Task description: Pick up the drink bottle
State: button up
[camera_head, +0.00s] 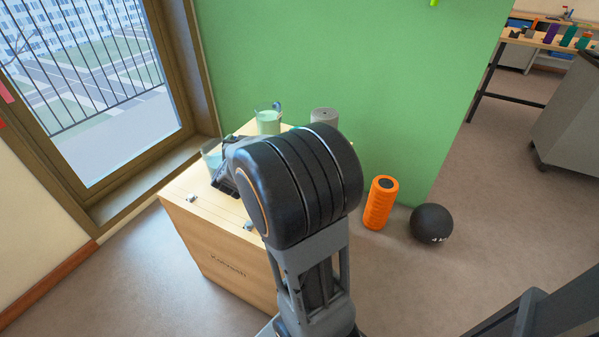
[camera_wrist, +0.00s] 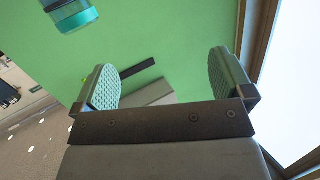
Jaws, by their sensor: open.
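A clear container with a teal band (camera_wrist: 76,19) shows at the top left of the wrist view, cut off by the frame edge; I cannot tell if it is the drink bottle. In the head view, a clear vessel with pale green contents (camera_head: 268,122) stands at the back of the wooden box (camera_head: 222,258). Another clear vessel (camera_head: 211,156) stands at the box's left, partly hidden by my arm. My gripper (camera_wrist: 167,84) is open, with nothing between its textured fingers. In the head view my arm hides most of it, above the box top.
A grey cylinder (camera_head: 325,116) stands behind my arm. Small items (camera_head: 191,198) lie on the box. An orange roller (camera_head: 380,203) and black ball (camera_head: 431,223) are on the floor at right. A green wall (camera_head: 400,80) stands behind. Bottles (camera_head: 568,36) stand on a far table.

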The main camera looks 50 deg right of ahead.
jog(key=s+d+f+m+g+h+b, duration=0.4)
jog(key=s+d+f+g+h, duration=0.1)
jog(key=d+f+g, duration=0.15)
jog(key=b+x, duration=0.4)
jog(key=x, duration=1)
jog(key=shift+w+r+t, duration=0.3)
jog(key=shift+r+t, duration=0.05)
jog(key=shift+a, duration=0.15)
jog(key=c, duration=1.4)
jog(key=shift+c, duration=0.2)
jog(key=shift+r, duration=0.15)
